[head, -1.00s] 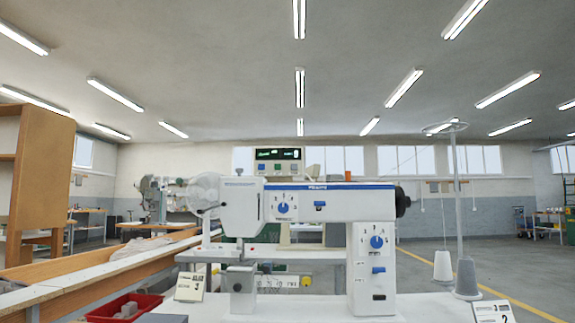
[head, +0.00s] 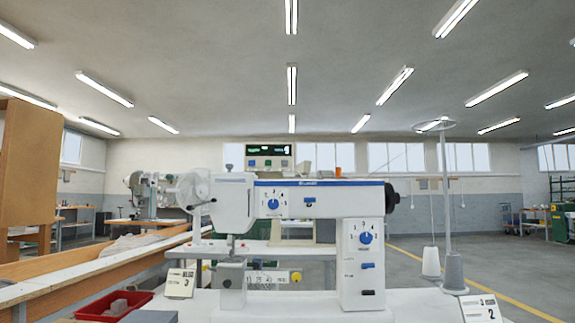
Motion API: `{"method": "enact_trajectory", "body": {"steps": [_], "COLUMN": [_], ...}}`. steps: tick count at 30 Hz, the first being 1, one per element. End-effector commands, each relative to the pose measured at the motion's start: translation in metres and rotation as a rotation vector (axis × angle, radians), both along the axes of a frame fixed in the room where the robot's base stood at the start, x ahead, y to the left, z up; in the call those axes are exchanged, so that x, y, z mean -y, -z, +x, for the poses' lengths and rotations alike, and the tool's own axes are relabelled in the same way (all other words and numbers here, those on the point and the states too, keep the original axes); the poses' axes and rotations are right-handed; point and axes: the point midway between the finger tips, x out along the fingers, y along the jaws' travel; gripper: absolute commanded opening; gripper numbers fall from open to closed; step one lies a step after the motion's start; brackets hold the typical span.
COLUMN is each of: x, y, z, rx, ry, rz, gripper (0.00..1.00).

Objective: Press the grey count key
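A control box (head: 269,155) with a dark display and green digits shows behind and above the white sewing machine. Its front has a blue key (head: 251,163), a green key (head: 268,162) and a pale, greyish key (head: 281,163) at the right. The pale key is small, and I cannot read any label on it. The lower part of the box is hidden by the machine's arm. My gripper is not in view.
The white machine (head: 335,199) with blue trim and dials stands on a white table in front of the box. A red tray (head: 140,301) and number cards (head: 180,283) are at its front. A thread stand (head: 447,200) rises at the right. Open floor (head: 415,262) lies beyond.

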Motion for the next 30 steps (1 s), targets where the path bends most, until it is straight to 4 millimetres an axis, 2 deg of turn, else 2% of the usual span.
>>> {"method": "enact_trajectory", "body": {"steps": [1,10,30], "x": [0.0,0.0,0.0], "y": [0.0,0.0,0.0], "z": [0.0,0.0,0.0], "rx": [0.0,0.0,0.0], "ry": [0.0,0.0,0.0], "rz": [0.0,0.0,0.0], "gripper": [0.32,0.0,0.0]}}
